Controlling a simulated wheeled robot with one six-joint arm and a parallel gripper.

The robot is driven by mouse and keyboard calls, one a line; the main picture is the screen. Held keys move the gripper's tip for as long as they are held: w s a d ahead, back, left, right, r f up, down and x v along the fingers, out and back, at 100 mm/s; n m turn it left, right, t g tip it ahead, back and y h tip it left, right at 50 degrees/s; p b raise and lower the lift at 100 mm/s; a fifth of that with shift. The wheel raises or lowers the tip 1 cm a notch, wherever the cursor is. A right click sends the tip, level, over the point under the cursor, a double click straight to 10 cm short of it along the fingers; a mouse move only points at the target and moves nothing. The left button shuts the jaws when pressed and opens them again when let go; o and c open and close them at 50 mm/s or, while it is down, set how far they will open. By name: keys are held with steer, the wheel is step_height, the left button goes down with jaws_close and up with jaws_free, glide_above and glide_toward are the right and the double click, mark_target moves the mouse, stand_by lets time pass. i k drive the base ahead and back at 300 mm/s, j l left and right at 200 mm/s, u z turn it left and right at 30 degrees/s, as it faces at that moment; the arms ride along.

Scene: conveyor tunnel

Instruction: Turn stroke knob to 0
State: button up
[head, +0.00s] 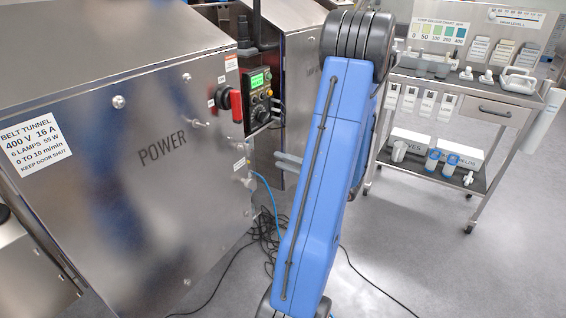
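A dark control unit (261,92) with a lit green display (257,81) is mounted at the right edge of the steel cabinet. It has small dark knobs and a larger round knob (260,110) below the display. The markings are too small to read, so I cannot tell the stroke knob or its setting. My blue arm rises right of the unit, apart from it in the picture. Two short grey prongs (288,161) show left of the arm, below the unit. They may be my gripper's fingers, but the arm hides what they join. I see nothing held.
A red switch handle (237,106) sits just left of the unit on the steel cabinet (130,170). Black cables (268,232) and a blue hose (270,195) lie below. A trolley (475,112) with bottles and boxes stands right. Floor between is mostly open.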

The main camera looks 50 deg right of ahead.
mark_target(261, 117)
steer(key=z, duration=1.1)
steer(key=l+u, duration=0.25)
steer(key=l, duration=0.3)
steer(key=k, duration=0.05)
